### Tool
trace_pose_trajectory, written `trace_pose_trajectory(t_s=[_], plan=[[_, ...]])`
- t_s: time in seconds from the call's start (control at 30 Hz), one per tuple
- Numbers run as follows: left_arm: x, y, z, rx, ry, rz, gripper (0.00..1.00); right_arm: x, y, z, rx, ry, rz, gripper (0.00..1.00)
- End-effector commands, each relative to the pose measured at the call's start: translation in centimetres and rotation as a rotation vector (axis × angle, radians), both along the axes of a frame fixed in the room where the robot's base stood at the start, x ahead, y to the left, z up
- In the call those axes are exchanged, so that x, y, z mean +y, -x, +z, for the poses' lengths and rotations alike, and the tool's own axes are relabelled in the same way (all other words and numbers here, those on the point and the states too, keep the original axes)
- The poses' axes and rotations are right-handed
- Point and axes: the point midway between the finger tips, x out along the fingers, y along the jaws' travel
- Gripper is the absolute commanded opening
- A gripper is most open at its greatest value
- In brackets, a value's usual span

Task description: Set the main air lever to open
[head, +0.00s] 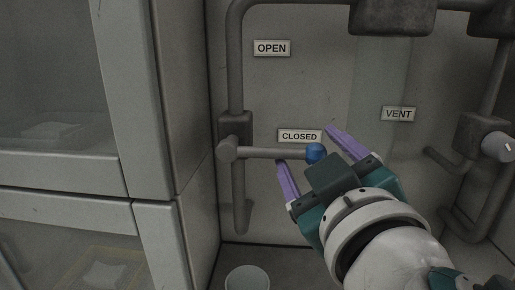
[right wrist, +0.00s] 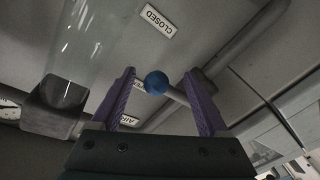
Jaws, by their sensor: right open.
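The main air lever (head: 270,153) is a grey rod with a blue ball knob (head: 316,152). It points right from its pivot on a vertical pipe, level, just under the CLOSED label (head: 300,135). The OPEN label (head: 272,48) is higher up on the panel. My right gripper (head: 306,150) is open, with one purple finger on each side of the knob. In the right wrist view the blue knob (right wrist: 156,82) sits between the spread fingers; I cannot tell whether either touches it. My left gripper is not in view.
Grey pipes (head: 236,60) run up the panel and across the top. A VENT label (head: 398,114) and another valve (head: 497,146) are at the right. A cabinet (head: 170,90) stands close at the left. A pale cup (head: 247,279) is below.

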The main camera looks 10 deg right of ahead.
Motion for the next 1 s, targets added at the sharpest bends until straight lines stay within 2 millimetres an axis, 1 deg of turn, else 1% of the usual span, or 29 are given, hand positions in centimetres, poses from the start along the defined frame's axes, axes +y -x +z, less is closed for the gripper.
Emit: trace_pose_trajectory(t_s=[0.13, 0.8, 1.0], plan=[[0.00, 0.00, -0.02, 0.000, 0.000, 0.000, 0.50, -0.01, 0.02, -0.03, 0.000, 0.000, 0.000, 0.77], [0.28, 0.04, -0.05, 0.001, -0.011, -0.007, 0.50, 0.03, 0.05, 0.04, -0.002, -0.002, 0.001, 0.01], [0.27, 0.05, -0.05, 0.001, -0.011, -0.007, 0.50, 0.07, 0.04, 0.11, -0.003, -0.003, 0.002, 0.00]])
